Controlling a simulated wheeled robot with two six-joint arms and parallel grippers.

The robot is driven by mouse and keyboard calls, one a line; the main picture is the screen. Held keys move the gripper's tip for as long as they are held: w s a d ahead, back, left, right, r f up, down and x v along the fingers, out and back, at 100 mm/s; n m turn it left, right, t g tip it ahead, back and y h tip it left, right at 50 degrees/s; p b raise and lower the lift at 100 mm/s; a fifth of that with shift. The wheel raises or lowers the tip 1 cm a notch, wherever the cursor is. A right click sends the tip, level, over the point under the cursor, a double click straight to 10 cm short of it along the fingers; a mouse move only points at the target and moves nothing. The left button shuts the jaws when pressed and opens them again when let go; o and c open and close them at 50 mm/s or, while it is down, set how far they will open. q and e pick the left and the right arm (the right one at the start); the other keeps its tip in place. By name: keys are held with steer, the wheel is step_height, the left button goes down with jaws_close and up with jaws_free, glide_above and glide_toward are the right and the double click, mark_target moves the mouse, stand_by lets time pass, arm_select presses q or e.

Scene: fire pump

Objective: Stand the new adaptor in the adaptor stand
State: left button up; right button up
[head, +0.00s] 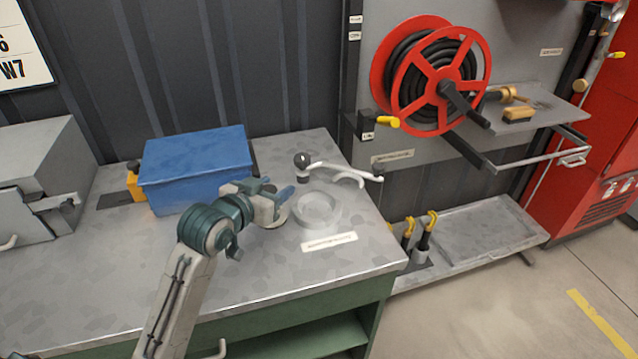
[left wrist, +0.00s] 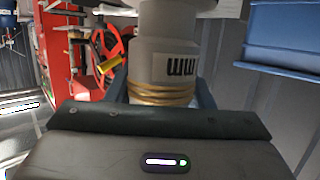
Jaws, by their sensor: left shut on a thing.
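My left gripper (head: 278,198) is shut on the adaptor, a short pale grey cylinder that shows as a light round piece (head: 268,212) in the head view. In the left wrist view the adaptor (left wrist: 167,50) fills the upper middle, with a dark-lettered white label and brass-coloured bands, held between blue fingers. The adaptor stand looks to be the pale round ring (head: 318,208) on the bench top, behind a white label strip. The held adaptor is just left of this ring, apart from it in the picture; its height above the bench is hard to tell. My right gripper is out of view.
A blue box (head: 196,166) stands behind the gripper on the metal bench (head: 275,278). A white lever with a dark knob (head: 345,170) lies just behind the ring. A grey box (head: 42,170) is at the left. A red hose reel (head: 430,78) hangs at the right.

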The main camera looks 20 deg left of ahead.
arm_select(q)
steer(key=w+d+f+p, duration=0.1)
steer(key=w+d, duration=0.1)
steer(key=w, duration=0.1)
steer(key=w+d+f+p, duration=0.1)
steer(key=w+d, duration=0.1)
steer(key=w, duration=0.2)
steer(key=w+d+f+p, duration=0.1)
steer(key=w+d+f, duration=0.1)
steer(key=w+d, duration=0.1)
steer(key=shift+w+f, duration=0.1)
steer(key=shift+w, duration=0.15)
steer(key=shift+f, duration=0.3)
steer(key=shift+f, duration=0.2)
steer(key=o, duration=1.2)
steer(key=shift+c, duration=0.2)
steer(key=shift+s+r, duration=0.1)
steer(key=shift+r, duration=0.05)
